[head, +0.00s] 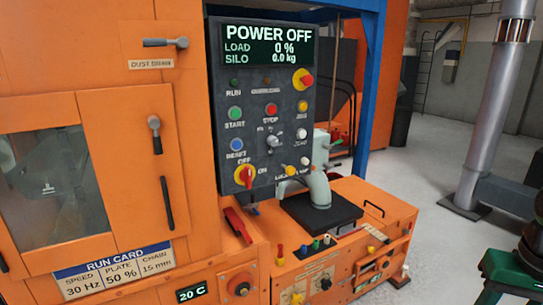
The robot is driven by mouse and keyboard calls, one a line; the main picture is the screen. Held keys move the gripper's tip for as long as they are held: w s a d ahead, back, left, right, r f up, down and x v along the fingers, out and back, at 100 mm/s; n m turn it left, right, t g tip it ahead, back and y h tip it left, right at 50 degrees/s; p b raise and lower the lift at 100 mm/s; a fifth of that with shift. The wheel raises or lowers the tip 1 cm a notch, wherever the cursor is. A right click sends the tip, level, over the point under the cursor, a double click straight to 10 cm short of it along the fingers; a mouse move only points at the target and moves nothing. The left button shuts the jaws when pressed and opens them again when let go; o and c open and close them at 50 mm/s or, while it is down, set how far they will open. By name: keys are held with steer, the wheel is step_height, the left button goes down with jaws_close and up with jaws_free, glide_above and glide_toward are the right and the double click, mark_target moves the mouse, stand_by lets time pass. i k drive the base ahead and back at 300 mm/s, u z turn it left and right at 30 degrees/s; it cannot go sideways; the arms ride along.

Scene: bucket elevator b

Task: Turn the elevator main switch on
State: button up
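The likely main switch is a red rotary handle on a yellow plate (244,176), at the lower left of the dark control panel (226,110). An OFF label stands above it and an ON label to its right. The handle's exact angle is too small to read surely. The display (267,45) at the panel's top reads POWER OFF, LOAD 0 %, SILO 0.0 kg. My gripper is not seen, and nothing is seen touching the switch.
A red-and-yellow mushroom button (303,79) sits at the panel's right. A red lever (237,225) stands below the panel. A pale elbow pipe (319,190) rises close to its lower right. A green-and-black object (512,268) stands at lower right. Grey floor (440,250) is clear there.

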mark_target(245, 175)
steer(key=k, duration=1.25)
steer(key=u, duration=0.65)
steer(key=i, duration=1.25)
steer(key=z, duration=0.3)
